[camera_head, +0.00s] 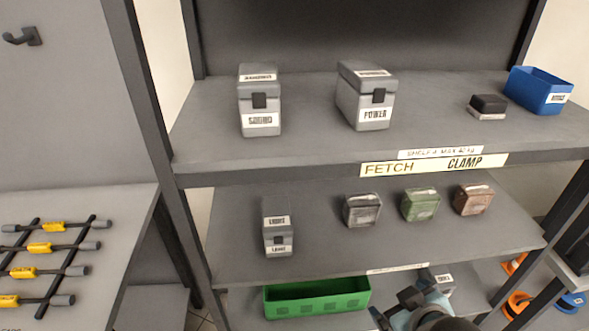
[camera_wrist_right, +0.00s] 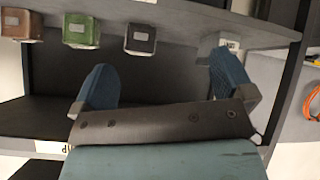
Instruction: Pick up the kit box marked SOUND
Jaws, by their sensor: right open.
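The grey kit box with a front label that looks like SOUND (camera_head: 260,98) stands upright on the upper shelf, at the left. A similar grey box marked POWER (camera_head: 365,97) stands to its right. A smaller grey box (camera_head: 278,230) with white labels, hard to read, is on the shelf below. My right gripper (camera_head: 412,305) is at the bottom of the head view, low in front of the shelves and well below the SOUND box. In the right wrist view its two blue fingers (camera_wrist_right: 163,82) are wide apart with nothing between them. My left gripper is out of view.
A black box (camera_head: 487,105) and blue bin (camera_head: 540,92) stand right on the upper shelf. Dark (camera_head: 361,210), green (camera_head: 420,204) and brown (camera_head: 474,199) boxes line the middle shelf. A green bin (camera_head: 317,298) sits lower. A dark post (camera_head: 150,150) bounds the left side.

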